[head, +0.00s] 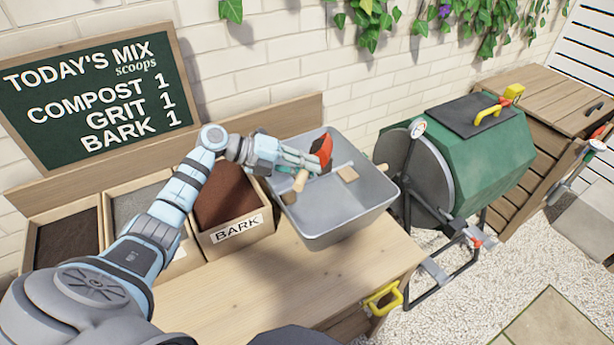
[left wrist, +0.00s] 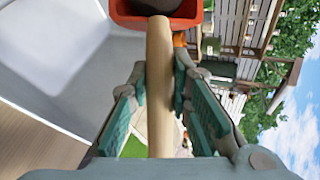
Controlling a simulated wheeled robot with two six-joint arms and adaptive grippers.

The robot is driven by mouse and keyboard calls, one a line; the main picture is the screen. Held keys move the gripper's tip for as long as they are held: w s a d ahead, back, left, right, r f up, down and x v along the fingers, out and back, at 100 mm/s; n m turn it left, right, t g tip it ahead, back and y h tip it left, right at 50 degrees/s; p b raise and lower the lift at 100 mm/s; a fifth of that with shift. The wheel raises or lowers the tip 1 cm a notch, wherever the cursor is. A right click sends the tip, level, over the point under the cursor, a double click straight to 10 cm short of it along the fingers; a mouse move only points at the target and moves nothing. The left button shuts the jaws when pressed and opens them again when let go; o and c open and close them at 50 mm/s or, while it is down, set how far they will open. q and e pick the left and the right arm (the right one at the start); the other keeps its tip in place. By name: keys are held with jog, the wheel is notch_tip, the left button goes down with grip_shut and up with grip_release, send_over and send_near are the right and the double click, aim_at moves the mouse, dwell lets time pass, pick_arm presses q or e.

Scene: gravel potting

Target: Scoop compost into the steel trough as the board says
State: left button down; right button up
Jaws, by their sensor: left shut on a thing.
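My left gripper (head: 288,160) is shut on the wooden handle of a red scoop (head: 321,150) above the steel trough (head: 335,232). The handle (left wrist: 160,90) runs between the fingers in the left wrist view, with something dark in the red scoop head (left wrist: 122,15). The visible trough inside is grey, with a small tan wooden piece (head: 347,173) at it. The board (head: 95,95) reads compost 1, grit 1, bark 1. A bin of dark brown material (head: 68,238) stands at the far left. My right gripper is not in view.
A grey-filled bin (head: 138,203) and the reddish-brown bark bin (head: 225,195) stand left of the trough. A green drum (head: 480,150) on a frame stands right.

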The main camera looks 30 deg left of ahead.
pick_arm(q)
jog(key=n+t+h+b, duration=0.1)
jog(key=b, duration=0.1)
jog(key=f+t+h+b, duration=0.1)
jog(key=b, duration=0.2)
jog(key=n+t+h+b, duration=0.1)
jog(key=b, duration=0.1)
jog(key=shift+s+a+f+n+h, duration=0.1)
jog(key=shift+a+f+n+h, duration=0.2)
jog(key=shift+a+f+h, duration=0.1)
jog(key=shift+n+t+b, duration=0.3)
jog(key=shift+t+b, duration=0.1)
jog(key=shift+b, duration=0.2)
jog(key=shift+r+h, duration=0.2)
jog(key=shift+h, duration=0.2)
jog(key=shift+s, duration=0.1)
